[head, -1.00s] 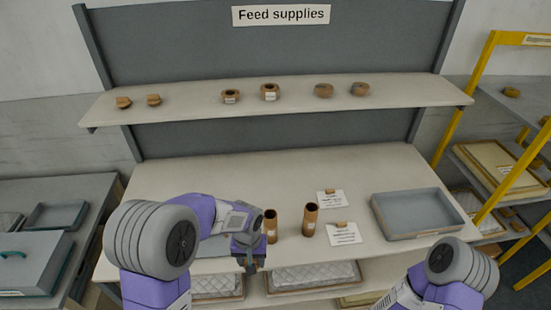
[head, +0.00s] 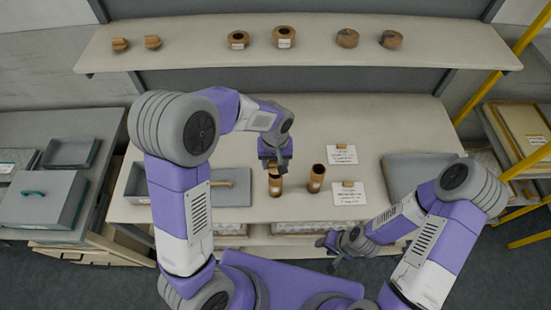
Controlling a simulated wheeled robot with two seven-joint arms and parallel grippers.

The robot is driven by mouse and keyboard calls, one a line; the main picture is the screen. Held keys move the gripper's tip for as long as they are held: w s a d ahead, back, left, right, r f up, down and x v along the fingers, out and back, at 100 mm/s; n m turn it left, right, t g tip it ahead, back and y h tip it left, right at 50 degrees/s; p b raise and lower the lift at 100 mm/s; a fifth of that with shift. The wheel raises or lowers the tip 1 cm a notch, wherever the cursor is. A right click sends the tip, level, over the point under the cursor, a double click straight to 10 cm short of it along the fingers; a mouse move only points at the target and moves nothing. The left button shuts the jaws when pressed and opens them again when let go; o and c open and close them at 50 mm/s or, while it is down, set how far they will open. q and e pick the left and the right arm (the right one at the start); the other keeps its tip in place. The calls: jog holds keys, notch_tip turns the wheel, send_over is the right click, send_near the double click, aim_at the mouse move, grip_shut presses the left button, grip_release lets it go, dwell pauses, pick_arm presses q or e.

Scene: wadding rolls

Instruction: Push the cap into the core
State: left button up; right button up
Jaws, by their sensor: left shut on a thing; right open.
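A brown cardboard core (head: 275,186) with a white label stands upright on the workbench. My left gripper (head: 275,164) is right above it and partly hides its top end. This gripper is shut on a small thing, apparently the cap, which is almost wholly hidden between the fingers. I cannot tell whether the cap touches the core's rim. A second core (head: 316,180) stands upright to the right, its top open and dark inside. My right gripper (head: 330,249) is open and empty, low in front of the bench's front edge.
Two white cards (head: 350,196) with small brown pieces lie right of the cores. A grey tray (head: 395,185) stands at the bench's right, partly behind my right arm. The shelf above (head: 200,50) holds several brown rolls and pieces.

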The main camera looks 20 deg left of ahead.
aim_at(275, 169)
pick_arm(q)
jog(key=shift+f+b, duration=0.85)
jog(key=shift+f, duration=0.7)
jog(key=shift+f+b, duration=0.6)
jog(key=shift+b, duration=0.1)
dwell(0.3)
jog(key=o, duration=0.7)
jog(key=shift+o, duration=0.2)
jog(key=shift+r, duration=0.1)
